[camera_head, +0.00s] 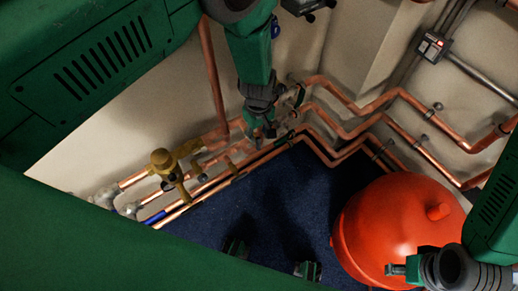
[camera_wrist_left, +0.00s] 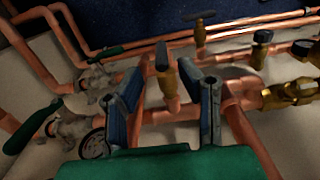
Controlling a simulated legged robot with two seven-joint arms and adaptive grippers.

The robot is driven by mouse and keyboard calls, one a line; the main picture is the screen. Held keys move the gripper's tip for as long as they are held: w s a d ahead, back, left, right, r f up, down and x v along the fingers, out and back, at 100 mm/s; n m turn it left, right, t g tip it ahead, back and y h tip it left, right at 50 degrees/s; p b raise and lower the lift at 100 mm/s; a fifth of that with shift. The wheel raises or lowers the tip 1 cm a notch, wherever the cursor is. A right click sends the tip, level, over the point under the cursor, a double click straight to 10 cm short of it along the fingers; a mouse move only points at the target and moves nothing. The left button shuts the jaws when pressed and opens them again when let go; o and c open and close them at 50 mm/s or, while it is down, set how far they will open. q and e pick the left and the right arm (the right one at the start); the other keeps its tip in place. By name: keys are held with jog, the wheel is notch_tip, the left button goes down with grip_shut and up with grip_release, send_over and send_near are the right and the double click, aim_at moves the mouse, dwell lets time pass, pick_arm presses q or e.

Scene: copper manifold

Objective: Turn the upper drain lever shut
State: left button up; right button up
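My left gripper (camera_head: 262,130) reaches down to the copper pipes near the wall corner. In the left wrist view my left gripper (camera_wrist_left: 163,100) is open, its two blue-grey fingers apart. Between them stands a small brass drain valve (camera_wrist_left: 170,82) with a dark lever (camera_wrist_left: 162,54) on top; I cannot tell whether a finger touches it. A second small valve with a brown cross handle (camera_wrist_left: 200,32) sits on the pipe beyond. In the head view the gripper hides the drain lever. My right gripper (camera_head: 395,270) is at the lower right beside the red vessel, its opening unclear.
Two valves with green levers (camera_wrist_left: 38,124) (camera_wrist_left: 104,52) stand left of the fingers. A round gauge (camera_wrist_left: 94,144) lies close to the left finger. Brass fittings (camera_wrist_left: 290,93) are at the right. The red vessel (camera_head: 392,225) stands on the blue floor (camera_head: 275,205).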

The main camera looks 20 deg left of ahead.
aim_at(259, 146)
pick_arm(q)
notch_tip(259, 146, down, 8)
jog(key=b, duration=0.4)
jog(key=shift+r+b, duration=0.25)
jog(key=shift+b, duration=0.15)
grip_shut()
